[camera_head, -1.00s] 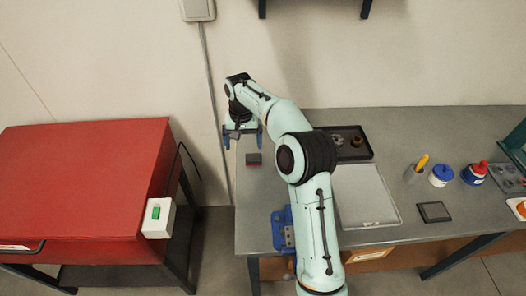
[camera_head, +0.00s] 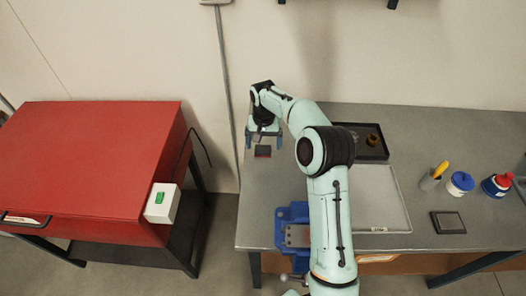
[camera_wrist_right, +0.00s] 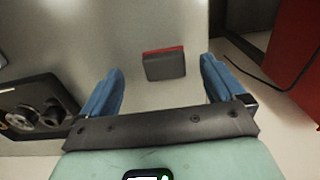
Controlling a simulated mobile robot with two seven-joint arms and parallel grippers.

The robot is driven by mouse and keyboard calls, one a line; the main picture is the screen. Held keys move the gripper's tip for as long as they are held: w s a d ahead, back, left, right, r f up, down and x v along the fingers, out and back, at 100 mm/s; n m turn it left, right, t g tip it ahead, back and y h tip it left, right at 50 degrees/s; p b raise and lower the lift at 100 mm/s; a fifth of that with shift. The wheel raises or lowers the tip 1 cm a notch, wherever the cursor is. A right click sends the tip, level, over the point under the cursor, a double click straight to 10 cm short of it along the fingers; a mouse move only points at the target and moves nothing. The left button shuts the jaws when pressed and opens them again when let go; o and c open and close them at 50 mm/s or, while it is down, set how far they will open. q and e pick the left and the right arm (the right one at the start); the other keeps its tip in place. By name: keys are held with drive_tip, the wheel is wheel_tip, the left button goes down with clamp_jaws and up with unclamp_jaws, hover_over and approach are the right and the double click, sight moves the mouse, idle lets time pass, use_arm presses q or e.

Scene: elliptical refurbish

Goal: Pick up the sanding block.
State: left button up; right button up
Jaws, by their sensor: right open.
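The sanding block, a small dark grey block with a red layer (camera_head: 262,152), lies on the grey workbench near its left edge. My right gripper (camera_head: 263,145) is open above the bench, just behind the block in the head view. In the right wrist view the block (camera_wrist_right: 165,66) shows between the two blue fingertips (camera_wrist_right: 161,66), apart from both, with its red edge on the far side. The exact height of the fingers above it is hard to tell. My left gripper is not in view.
A black tray with small parts (camera_head: 370,148) lies to the right of the block. A blue vise (camera_head: 292,228) sits at the bench's front left. A pale sheet (camera_head: 383,205), a dark square pad (camera_head: 448,222) and several containers lie farther right. A red cabinet (camera_head: 90,160) stands left, across a gap.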

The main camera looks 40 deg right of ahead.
drive_tip(key=f, duration=0.5)
drive_tip(key=shift+w, duration=0.2)
drive_tip(key=shift+r, duration=0.1)
drive_tip(key=c, duration=1.2)
drive_tip(key=shift+c, duration=0.2)
wheel_tip(320, 180, up, 15)
drive_tip(key=p, duration=0.2)
wheel_tip(320, 180, up, 5)
hover_over(263, 152)
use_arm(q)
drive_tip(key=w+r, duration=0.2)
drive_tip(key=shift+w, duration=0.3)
use_arm(e)
drive_tip(key=shift+a, duration=0.1)
